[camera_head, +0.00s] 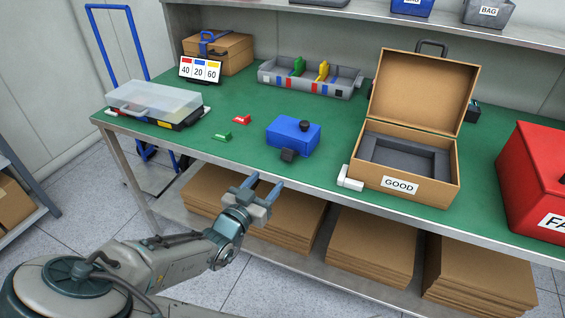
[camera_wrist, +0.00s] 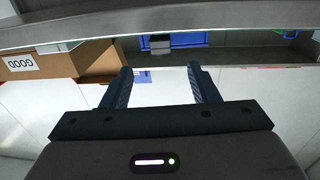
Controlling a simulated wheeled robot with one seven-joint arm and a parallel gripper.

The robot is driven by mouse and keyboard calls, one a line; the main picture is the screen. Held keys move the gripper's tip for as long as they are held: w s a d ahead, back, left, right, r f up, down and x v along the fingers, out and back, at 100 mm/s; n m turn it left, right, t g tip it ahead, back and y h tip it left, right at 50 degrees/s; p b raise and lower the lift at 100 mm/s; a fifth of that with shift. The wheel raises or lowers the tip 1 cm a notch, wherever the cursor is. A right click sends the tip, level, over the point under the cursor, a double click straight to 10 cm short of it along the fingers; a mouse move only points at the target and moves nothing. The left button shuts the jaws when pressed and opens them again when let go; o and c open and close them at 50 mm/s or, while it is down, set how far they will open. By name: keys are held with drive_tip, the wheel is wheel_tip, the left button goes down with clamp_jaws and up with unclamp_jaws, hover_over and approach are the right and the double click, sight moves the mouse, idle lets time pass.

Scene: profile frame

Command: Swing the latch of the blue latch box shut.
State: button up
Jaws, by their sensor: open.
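The blue latch box (camera_head: 293,133) sits on the green bench top near its front edge, with a black knob on top. A dark block, seemingly its latch (camera_head: 288,155), shows low on its front face; I cannot tell its exact angle. In the upside-down wrist view, the blue box (camera_wrist: 187,40) and the greyish latch block (camera_wrist: 160,43) show beyond the fingers, partly cut off by the bench edge. My gripper (camera_head: 265,182) is open and empty, in front of the bench edge and apart from the box; its fingers (camera_wrist: 159,71) point towards it.
The open cardboard case (camera_head: 408,182) marked GOOD stands right of the box, with a white block (camera_head: 349,178) at its corner. Red (camera_head: 241,119) and green (camera_head: 222,135) pieces lie left. A red bin (camera_head: 535,180) is far right. Cardboard stacks (camera_head: 370,245) fill the lower shelf.

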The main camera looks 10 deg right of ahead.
sight(286, 158)
drive_tip(key=b+x, duration=0.1)
drive_tip(key=x, duration=0.8)
drive_tip(key=shift+w+d, duration=0.2)
drive_tip(key=shift+w, duration=0.1)
drive_tip(key=shift+c, duration=0.3)
drive_tip(key=c, duration=0.9)
